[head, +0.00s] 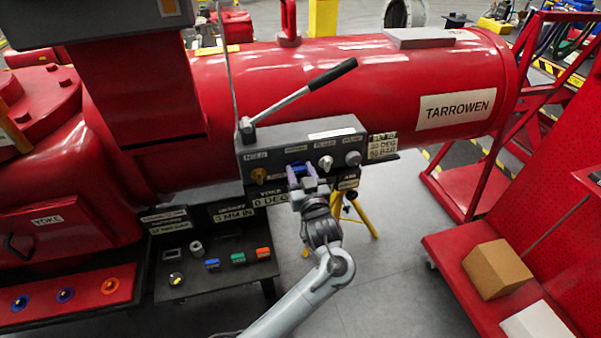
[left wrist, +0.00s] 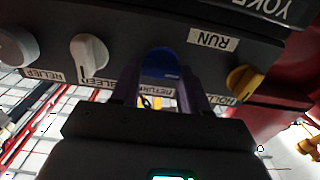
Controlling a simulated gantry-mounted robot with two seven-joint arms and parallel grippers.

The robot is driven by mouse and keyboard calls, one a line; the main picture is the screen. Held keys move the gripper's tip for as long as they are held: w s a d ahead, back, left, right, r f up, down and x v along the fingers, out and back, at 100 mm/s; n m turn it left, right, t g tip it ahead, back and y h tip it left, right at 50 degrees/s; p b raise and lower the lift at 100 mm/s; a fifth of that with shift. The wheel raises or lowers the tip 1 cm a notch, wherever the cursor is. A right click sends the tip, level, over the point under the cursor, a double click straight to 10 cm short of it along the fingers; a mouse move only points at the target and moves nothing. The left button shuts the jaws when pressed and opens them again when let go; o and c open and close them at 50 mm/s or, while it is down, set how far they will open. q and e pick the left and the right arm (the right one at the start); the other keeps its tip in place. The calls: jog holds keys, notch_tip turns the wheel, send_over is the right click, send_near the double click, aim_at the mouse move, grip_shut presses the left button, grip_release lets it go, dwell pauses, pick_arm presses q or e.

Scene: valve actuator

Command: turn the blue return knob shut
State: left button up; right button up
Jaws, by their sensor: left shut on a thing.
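The blue return knob (head: 297,166) sits on the front of a dark grey control box (head: 275,140) in the head view. My left gripper (head: 303,181) reaches up to it from below, with its fingers on either side of the knob. In the left wrist view the blue knob (left wrist: 160,63) is between the two purple-grey fingers (left wrist: 160,88), which are shut on it. Part of a "RETURN" label shows below the knob between the fingers. The fingers hide the knob's sides, so its exact angle is hard to tell. My right gripper is not in view.
A yellow knob (left wrist: 243,79) is on one side of the blue knob, and a white bleed knob (left wrist: 89,54) and grey relief knob (left wrist: 18,47) are on the other. A lever (head: 305,90) rises above the box. A red cylinder (head: 400,85) lies behind; floor is open below right.

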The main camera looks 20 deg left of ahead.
pick_arm(q)
jog(key=shift+r+m+p, duration=0.15)
jog(key=shift+m+p, duration=0.15)
jog(key=shift+p, duration=0.35)
jog(key=m+p, duration=0.7)
jog(key=p, duration=0.3)
jog(key=shift+w+d, duration=0.1)
jog(key=shift+m+p, duration=0.5)
jog(key=shift+p, duration=0.1)
jog(key=m+p, duration=0.2)
jog(key=m, duration=0.2)
jog(key=shift+f+p, duration=0.2)
jog(key=shift+p, duration=0.2)
jog(key=m, duration=0.1)
jog(key=m+p, duration=0.1)
jog(key=m, duration=0.1)
jog(key=shift+f+m, duration=0.2)
jog(key=shift+m, duration=0.5)
jog(key=shift+f, duration=0.1)
